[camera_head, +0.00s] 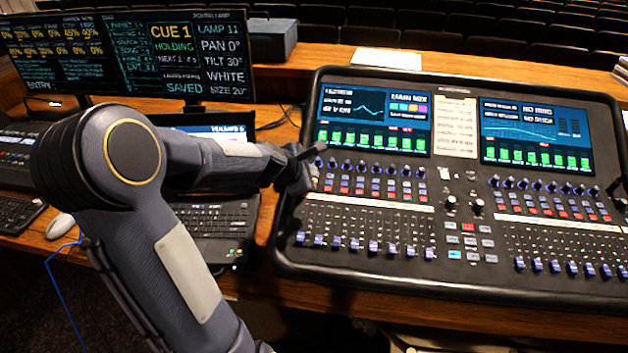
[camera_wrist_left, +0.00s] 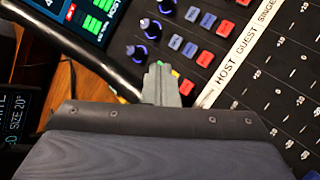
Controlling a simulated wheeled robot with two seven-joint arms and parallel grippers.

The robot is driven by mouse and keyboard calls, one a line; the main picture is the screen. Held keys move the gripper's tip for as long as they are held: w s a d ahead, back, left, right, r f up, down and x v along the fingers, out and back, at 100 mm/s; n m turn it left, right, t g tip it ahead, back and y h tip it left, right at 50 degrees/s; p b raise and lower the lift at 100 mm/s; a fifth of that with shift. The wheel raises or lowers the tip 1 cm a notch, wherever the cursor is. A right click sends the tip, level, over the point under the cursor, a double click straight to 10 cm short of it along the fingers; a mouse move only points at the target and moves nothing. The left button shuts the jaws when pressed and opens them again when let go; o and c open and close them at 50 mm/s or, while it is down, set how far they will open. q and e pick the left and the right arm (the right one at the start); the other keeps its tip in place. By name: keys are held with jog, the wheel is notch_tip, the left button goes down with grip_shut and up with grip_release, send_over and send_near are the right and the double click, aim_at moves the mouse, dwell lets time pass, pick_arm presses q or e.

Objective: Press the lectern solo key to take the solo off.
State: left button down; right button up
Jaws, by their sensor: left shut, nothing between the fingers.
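The mixing desk (camera_head: 372,265) fills the right of the head view. My left gripper (camera_head: 317,160) is shut and empty over the upper left end of its left key block. In the left wrist view the shut fingers (camera_wrist_left: 158,88) are over the leftmost key column, before the one labelled HOST. A small green-yellow lit key (camera_wrist_left: 175,73) shows beside the fingertips, partly hidden by them. A red key (camera_wrist_left: 186,87) lies just past it. The lectern label is not readable, and whether the fingertips touch a key cannot be told.
Rotary knobs (camera_wrist_left: 150,28) stand close to the fingers, with the desk's screen (camera_head: 372,120) behind. A laptop keyboard (camera_head: 213,218) lies left of the desk, under my left arm. Monitors (camera_head: 130,52) stand at the back left. Faders (camera_head: 373,247) line the front.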

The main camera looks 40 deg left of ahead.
pick_arm(q)
jog(key=shift+f+b, duration=0.4)
jog(key=shift+f, duration=0.05)
jog(key=shift+f, duration=0.25)
dwell(0.4)
jog(key=shift+r, duration=0.1)
jog(key=shift+r+p, duration=0.4)
jog(key=shift+r, duration=0.25)
jog(key=r+p, duration=0.4)
jog(key=r, duration=0.1)
jog(key=shift+s+d+p, duration=0.1)
jog(key=shift+s+p, duration=0.15)
jog(key=shift+p, duration=0.1)
dwell(0.5)
